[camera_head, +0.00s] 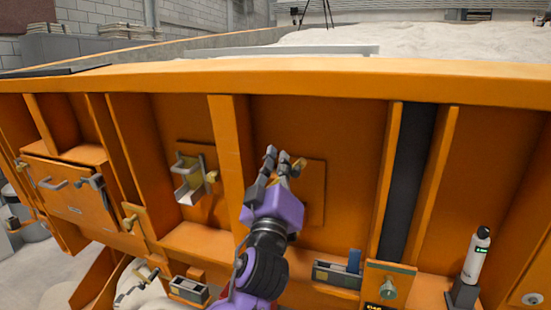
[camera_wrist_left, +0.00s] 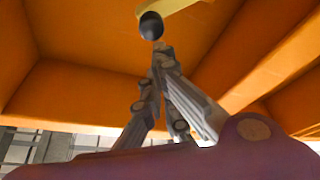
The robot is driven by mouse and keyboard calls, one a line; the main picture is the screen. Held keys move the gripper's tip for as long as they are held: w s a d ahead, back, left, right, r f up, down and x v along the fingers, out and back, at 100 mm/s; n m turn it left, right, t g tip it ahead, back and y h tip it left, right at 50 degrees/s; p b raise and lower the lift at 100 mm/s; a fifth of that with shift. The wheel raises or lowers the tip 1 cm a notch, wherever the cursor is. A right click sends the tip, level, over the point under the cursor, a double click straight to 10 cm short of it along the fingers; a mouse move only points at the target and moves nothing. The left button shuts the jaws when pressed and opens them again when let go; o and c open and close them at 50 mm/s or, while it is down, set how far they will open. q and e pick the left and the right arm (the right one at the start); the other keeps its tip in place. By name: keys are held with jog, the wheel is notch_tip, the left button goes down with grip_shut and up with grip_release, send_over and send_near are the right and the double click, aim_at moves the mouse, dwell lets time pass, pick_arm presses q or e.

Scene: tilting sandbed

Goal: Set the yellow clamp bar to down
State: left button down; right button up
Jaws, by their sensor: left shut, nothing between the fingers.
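My left gripper (camera_head: 284,160) is purple with grey fingers and is in front of a square orange panel (camera_head: 314,190) on the sandbed's side wall. Its fingers are shut and empty. A small yellow piece (camera_head: 299,168), likely part of the yellow clamp bar, shows just right of the fingertips. In the left wrist view, a yellow bar (camera_wrist_left: 185,14) with a black ball knob (camera_wrist_left: 151,26) is just beyond the shut fingertips (camera_wrist_left: 160,50). I cannot tell whether they touch the knob. The gripper hides part of the panel, and the bar's full angle is not clear.
A metal bracket with a latch (camera_head: 190,180) is on the wall to the left. Below are a small bin with a blue item (camera_head: 353,262) and a plate with a knob (camera_head: 388,288). A white bottle (camera_head: 477,256) stands at the right. Upright ribs (camera_head: 228,150) divide the wall.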

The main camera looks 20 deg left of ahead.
jog(key=shift+w+r, duration=0.2)
jog(key=shift+w, duration=0.05)
